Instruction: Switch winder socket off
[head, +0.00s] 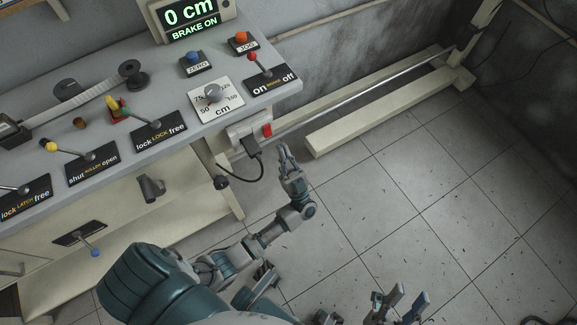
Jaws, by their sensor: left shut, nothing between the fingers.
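The winder socket (236,133) is a pale box on the front of the bench, below its right corner. A red switch (267,130) sits at its right end; I cannot tell its on or off position. A black plug (250,146) with a looping cable is in the socket. My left gripper (284,155) is shut and empty, just right of and below the socket in the picture, apparently apart from the switch. My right gripper (402,303) is at the bottom edge, far from the socket, with its fingers apart and nothing visible between them.
The bench (285,97) carries several levers, a dial (213,94) and buttons. A display (190,16) reads "0 cm BRAKE ON". A cream floor frame (375,110) with a metal rod lies behind the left gripper. The tiled floor (420,190) at right is mostly clear.

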